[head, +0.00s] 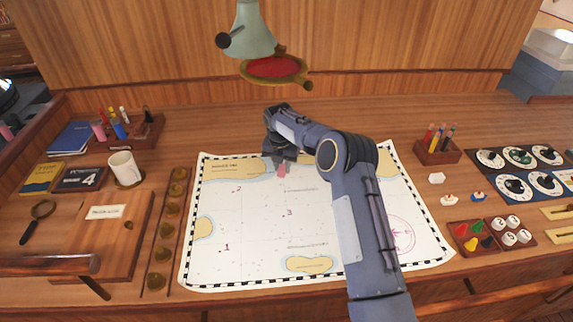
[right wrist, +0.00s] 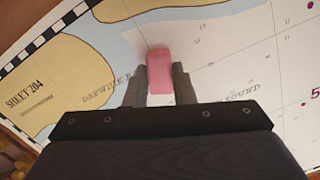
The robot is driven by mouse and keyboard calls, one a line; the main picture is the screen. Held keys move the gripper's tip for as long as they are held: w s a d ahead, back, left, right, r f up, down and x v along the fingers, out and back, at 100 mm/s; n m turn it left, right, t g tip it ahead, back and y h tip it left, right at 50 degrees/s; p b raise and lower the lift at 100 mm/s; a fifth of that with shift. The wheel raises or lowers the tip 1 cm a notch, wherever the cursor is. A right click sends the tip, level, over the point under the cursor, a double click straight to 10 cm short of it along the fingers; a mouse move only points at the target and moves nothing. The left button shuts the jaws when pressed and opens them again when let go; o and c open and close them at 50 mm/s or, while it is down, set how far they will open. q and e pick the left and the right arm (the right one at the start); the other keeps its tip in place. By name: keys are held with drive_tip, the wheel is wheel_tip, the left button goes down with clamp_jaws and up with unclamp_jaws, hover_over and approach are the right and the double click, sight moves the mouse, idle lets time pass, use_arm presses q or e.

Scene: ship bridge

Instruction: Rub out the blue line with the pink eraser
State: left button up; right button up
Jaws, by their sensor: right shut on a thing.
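My right gripper (head: 281,163) is over the upper middle of the white sea chart (head: 245,255), reaching in from the right. It is shut on the pink eraser (right wrist: 159,72), which sits between the two fingers in the right wrist view. In the head view the eraser (head: 281,171) shows as a small pink tip below the gripper. It is at or just above the chart; I cannot tell if it touches. I see no clear blue line on the chart; my arm and gripper hide part of it. My left gripper is not in view.
A red-lined lamp (head: 275,68) hangs behind the chart. A pen holder (head: 437,148) and dial panels (head: 515,185) are to the right.

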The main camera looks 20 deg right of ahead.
sight(261, 178)
drive_tip(key=shift+w+a, duration=0.1)
drive_tip(key=shift+a, duration=1.15)
drive_tip(key=shift+a, duration=0.15)
drive_tip(key=shift+a, duration=1.1)
drive_tip(key=shift+w, duration=0.1)
drive_tip(key=shift+w+a, duration=0.1)
drive_tip(key=shift+a, duration=1.2)
drive_tip(key=shift+r, duration=3)
